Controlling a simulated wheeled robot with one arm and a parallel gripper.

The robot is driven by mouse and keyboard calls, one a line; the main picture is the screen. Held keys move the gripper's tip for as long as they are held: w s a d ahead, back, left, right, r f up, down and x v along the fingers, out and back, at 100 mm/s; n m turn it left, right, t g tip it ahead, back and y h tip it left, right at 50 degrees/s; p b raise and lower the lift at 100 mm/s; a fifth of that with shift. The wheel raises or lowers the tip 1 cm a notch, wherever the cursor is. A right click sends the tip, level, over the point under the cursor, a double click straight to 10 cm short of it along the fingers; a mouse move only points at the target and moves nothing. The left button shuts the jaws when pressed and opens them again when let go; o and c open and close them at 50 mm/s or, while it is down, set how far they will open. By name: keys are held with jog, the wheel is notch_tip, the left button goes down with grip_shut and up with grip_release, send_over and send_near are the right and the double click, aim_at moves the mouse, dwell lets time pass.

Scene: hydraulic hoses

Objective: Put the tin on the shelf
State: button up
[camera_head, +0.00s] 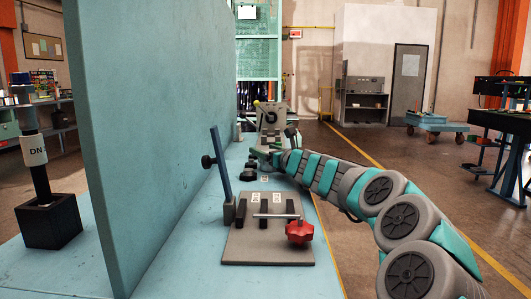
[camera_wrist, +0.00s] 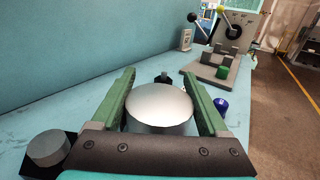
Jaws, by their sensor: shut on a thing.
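The tin (camera_wrist: 160,103) is a silver round can with a smooth, slightly domed top. In the wrist view it sits between the two green fingers of my gripper (camera_wrist: 159,80), which is shut on it. The tin's lower part is hidden by the gripper's dark crossbar, and I cannot tell whether it touches the bench (camera_wrist: 75,110). In the head view my arm reaches forward along the bench's right side. The gripper end is small there and the tin cannot be made out. I cannot tell which surface is the task's shelf; a grey shelf unit (camera_head: 365,101) stands far back.
A tall teal panel (camera_head: 150,120) stands along the bench's left. A grey plate with a red knob (camera_head: 299,232) and an upright bar (camera_head: 221,165) are near. In the wrist view, a grey cylinder (camera_wrist: 47,148), blue cap (camera_wrist: 221,104) and lever fixture (camera_wrist: 235,35) surround the gripper.

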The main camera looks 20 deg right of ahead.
jog(key=shift+f, duration=0.15)
jog(key=o, duration=1.5)
jog(key=shift+r, duration=0.2)
